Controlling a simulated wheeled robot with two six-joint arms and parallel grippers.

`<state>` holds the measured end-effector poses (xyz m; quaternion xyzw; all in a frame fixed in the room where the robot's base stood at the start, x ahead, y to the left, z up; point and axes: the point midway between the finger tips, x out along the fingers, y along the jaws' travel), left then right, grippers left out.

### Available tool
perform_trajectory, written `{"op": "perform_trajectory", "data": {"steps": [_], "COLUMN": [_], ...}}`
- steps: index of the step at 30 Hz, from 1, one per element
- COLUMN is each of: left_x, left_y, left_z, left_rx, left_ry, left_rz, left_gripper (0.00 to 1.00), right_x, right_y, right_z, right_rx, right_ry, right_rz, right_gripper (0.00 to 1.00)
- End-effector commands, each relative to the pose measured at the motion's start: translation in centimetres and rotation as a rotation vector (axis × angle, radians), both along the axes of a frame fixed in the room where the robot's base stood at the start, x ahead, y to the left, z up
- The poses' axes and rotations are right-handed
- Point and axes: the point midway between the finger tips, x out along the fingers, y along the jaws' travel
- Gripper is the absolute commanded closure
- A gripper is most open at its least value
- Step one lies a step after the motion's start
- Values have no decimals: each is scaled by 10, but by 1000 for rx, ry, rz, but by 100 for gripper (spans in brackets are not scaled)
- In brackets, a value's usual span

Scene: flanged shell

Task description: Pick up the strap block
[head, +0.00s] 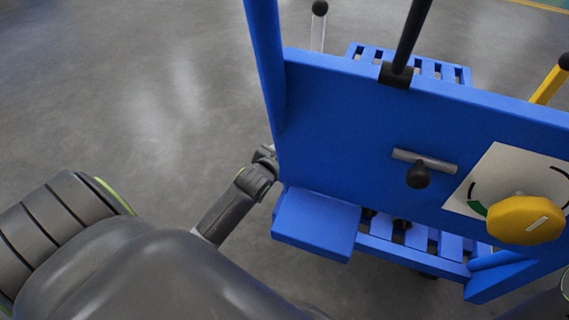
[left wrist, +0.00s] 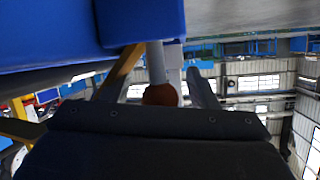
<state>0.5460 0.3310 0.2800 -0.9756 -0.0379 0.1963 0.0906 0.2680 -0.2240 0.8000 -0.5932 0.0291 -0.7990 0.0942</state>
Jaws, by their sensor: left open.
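I cannot pick out the strap block for certain in either view. In the left wrist view, a small reddish-brown rounded piece (left wrist: 160,95) shows at the foot of a pale upright post (left wrist: 156,62), between my fingers; I cannot tell whether it is the strap block. My left gripper (left wrist: 161,62) is open, its fingers pointing up the picture on either side of that post. No contact can be made out. In the head view my left arm goes behind the blue panel's left edge, and its gripper is hidden. My right gripper is not in view.
In the head view the large blue panel (head: 350,130) carries a grey bar with a black knob (head: 418,175) and a yellow knob (head: 525,220). A blue box-like ledge (head: 318,222) sticks out below, close to my left arm. Open grey floor (head: 130,90) lies left.

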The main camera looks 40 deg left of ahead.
Motion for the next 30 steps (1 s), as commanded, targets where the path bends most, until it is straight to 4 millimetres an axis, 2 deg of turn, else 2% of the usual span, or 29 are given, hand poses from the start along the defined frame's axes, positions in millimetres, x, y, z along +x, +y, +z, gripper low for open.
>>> {"op": "perform_trajectory", "data": {"steps": [3,15,30], "left_x": [0,0,0], "left_y": [0,0,0], "left_z": [0,1,6], "left_rx": [0,0,0], "left_ry": [0,-2,-2], "left_rz": [0,0,0], "left_gripper": [48,99,99], "right_x": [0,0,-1], "right_y": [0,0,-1], "right_z": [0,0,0], "right_rx": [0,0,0], "right_ry": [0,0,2], "right_rz": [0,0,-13], "right_gripper": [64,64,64]}}
